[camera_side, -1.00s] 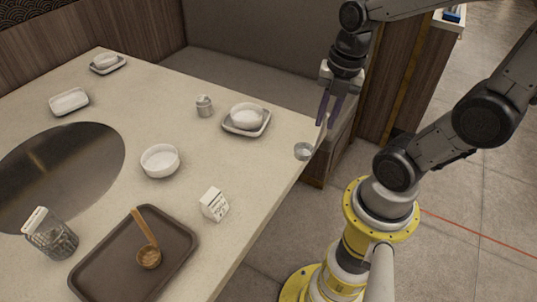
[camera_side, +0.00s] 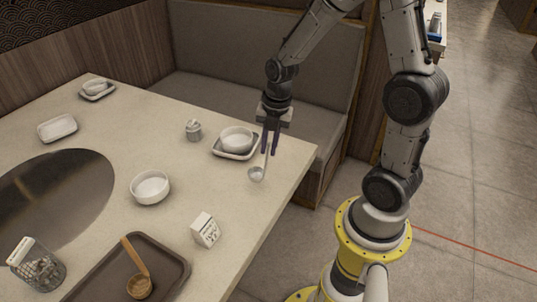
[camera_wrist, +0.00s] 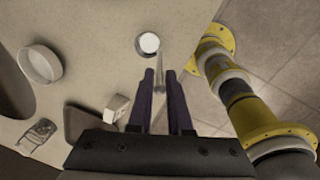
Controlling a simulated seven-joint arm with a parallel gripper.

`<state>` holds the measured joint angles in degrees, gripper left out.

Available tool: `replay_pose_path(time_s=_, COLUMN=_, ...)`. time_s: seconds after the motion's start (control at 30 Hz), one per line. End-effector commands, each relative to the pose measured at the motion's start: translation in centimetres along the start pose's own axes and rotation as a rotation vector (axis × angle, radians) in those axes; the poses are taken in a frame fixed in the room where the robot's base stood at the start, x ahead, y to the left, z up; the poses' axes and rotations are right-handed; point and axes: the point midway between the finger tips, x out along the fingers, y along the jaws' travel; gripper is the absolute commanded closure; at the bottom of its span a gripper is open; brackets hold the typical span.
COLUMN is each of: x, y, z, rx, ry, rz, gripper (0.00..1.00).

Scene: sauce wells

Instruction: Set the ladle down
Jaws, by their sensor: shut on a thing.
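A metal ladle (camera_side: 256,174) with a round bowl and thin handle hangs from my gripper (camera_side: 270,148), its bowl low over the right part of the table. I cannot tell whether the bowl touches the tabletop. In the wrist view, the ladle (camera_wrist: 148,43) shows beyond the fingertips, its handle running back between the fingers of my gripper (camera_wrist: 160,76). A brown tray (camera_side: 90,285) with a wooden spoon (camera_side: 137,262) lies at the lower left.
A white bowl (camera_side: 150,187), a small white carton (camera_side: 205,230) and a small lidded pot (camera_side: 193,130) stand on the table (camera_side: 205,180). The tabletop between ladle and carton is clear. The table's edge lies to the right.

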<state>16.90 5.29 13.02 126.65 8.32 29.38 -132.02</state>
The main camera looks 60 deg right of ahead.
Motion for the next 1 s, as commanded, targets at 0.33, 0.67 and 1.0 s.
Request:
replay_pose_path(time_s=0.33, x=3.4, y=-0.2, z=0.1, rx=0.000, ry=0.000, rz=-0.001, gripper=1.00)
replay_pose_path(time_s=0.67, x=3.7, y=-0.3, z=0.1, rx=0.000, ry=0.000, rz=-0.001, gripper=1.00)
replay_pose_path(time_s=1.0, x=3.6, y=-0.3, z=0.1, rx=0.000, ry=0.000, rz=-0.001, gripper=0.53)
